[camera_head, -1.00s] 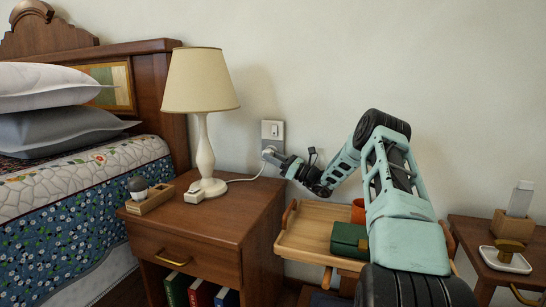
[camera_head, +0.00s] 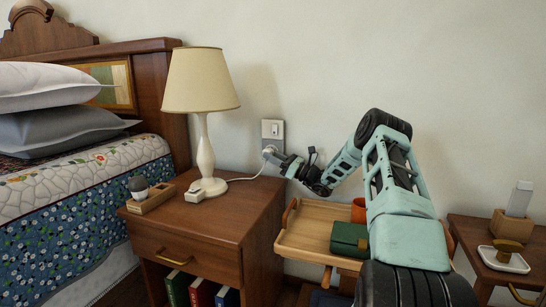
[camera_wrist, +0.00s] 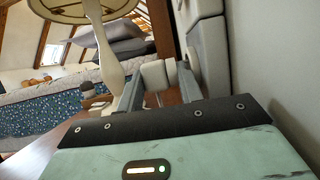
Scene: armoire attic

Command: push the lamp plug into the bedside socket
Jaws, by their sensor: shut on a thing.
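The white lamp plug (camera_wrist: 155,76) is between the two fingers of my gripper (camera_wrist: 158,98) in the wrist view. My gripper (camera_head: 280,160) is shut on it, close against the wall at the lower part of the bedside socket (camera_head: 273,131). The socket is a grey plate with a white switch in its upper part; its lower part is largely hidden by the plug and fingers. I cannot tell how deep the plug sits. The cord (camera_head: 245,179) runs from the plug to the lamp (camera_head: 203,130), which stands on the nightstand (camera_head: 215,228).
A small white block (camera_head: 195,195) and a wooden holder (camera_head: 151,198) with a grey-topped bulb stand by the lamp. A side table (camera_head: 490,265) is at right.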

